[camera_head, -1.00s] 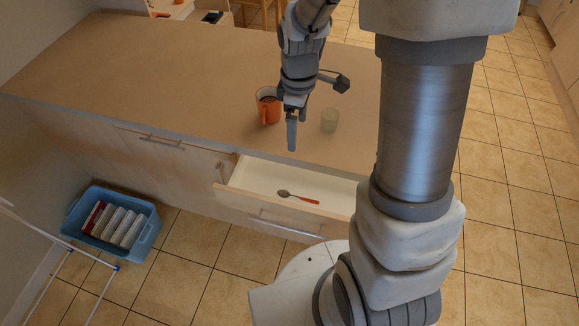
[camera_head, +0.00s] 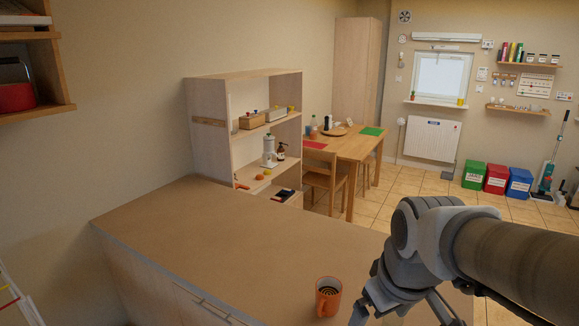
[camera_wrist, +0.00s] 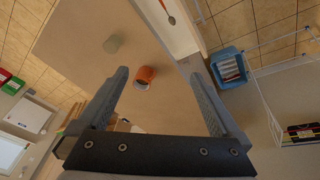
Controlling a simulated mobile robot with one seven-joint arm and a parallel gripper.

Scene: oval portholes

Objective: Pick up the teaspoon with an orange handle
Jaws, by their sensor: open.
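The teaspoon (camera_wrist: 168,12) with an orange handle lies in the open white drawer (camera_wrist: 185,42), at the top edge of the wrist view, where part of it is cut off. The drawer and spoon are out of the head view now. My gripper (camera_wrist: 160,78) is open and empty in the wrist view, its two fingers spread wide apart. The spoon lies beyond the fingertips, not between them. In the head view my arm is at the lower right and its end is cut off by the bottom edge.
A blue crate (camera_wrist: 228,66) stands on the floor beside a drying rack (camera_wrist: 275,85). Shelves (camera_head: 262,130) stand behind the counter.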

